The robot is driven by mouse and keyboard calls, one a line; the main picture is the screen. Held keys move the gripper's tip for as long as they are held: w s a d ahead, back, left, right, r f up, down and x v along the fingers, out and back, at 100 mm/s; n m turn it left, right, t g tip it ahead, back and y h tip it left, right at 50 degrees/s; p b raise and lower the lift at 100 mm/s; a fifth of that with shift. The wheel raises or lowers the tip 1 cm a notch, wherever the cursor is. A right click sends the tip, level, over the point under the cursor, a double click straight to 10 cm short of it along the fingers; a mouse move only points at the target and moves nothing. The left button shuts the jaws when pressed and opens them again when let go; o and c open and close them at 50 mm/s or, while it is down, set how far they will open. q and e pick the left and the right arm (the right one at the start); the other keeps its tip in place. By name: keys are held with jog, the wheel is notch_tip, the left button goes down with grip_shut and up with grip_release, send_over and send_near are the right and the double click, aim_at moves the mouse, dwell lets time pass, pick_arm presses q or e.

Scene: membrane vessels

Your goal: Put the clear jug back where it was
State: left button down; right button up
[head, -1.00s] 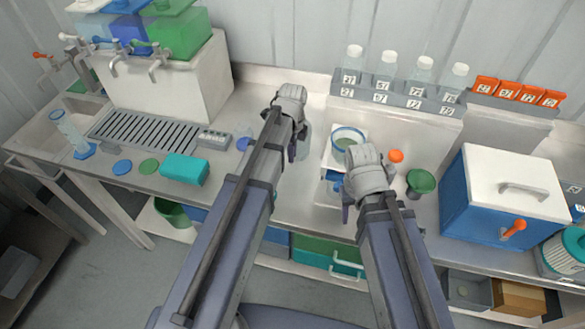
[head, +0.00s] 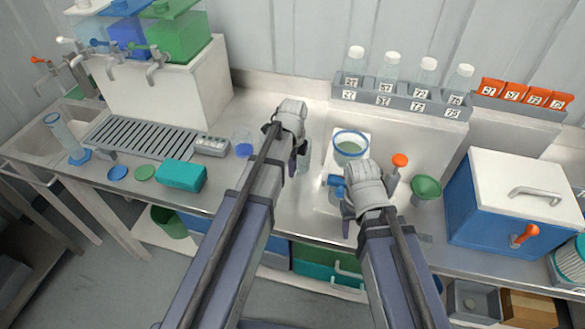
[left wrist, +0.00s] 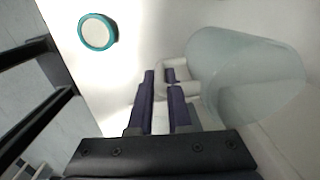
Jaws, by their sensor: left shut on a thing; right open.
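The clear jug (left wrist: 245,75) is pale and translucent, with a whitish handle, and lies sideways across the left wrist view. My left gripper (left wrist: 160,95) is shut on its handle. In the head view my left gripper (head: 297,165) is over the middle of the bench, and a sliver of the jug (head: 305,157) shows beside it; the rest is hidden behind the gripper. I cannot tell whether the jug touches the bench. My right gripper (head: 347,212) is open and empty, in front of a blue-rimmed round vessel (head: 350,158) and near a blue part.
A grey rack (head: 400,98) of numbered bottles stands at the back. A green funnel (head: 426,187), an orange-topped item (head: 400,160) and a blue cooler (head: 480,222) are to the right. A teal box (head: 181,176) and drain grille (head: 140,138) are left. Bench space behind my left gripper is clear.

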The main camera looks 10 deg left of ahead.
pick_arm(q)
jog(key=c, duration=0.8)
grip_release()
jog(key=shift+c, duration=0.2)
pick_arm(e)
jog(key=shift+f, duration=0.1)
pick_arm(q)
jog(key=shift+r, duration=0.1)
pick_arm(e)
jog(key=shift+r, duration=0.2)
pick_arm(q)
notch_tip(320, 180, up, 12)
jog(key=p, duration=1.3)
jog(key=s+d+n, duration=0.4)
jog(key=s+n, duration=0.3)
jog(key=s, duration=0.1)
jog(key=s+d+n+y, duration=0.1)
jog(key=s+d+n, duration=0.4)
jog(key=s+n, duration=0.3)
jog(key=shift+s+b, duration=0.3)
jog(key=shift+s, duration=0.5)
pick_arm(e)
notch_tip(320, 180, up, 12)
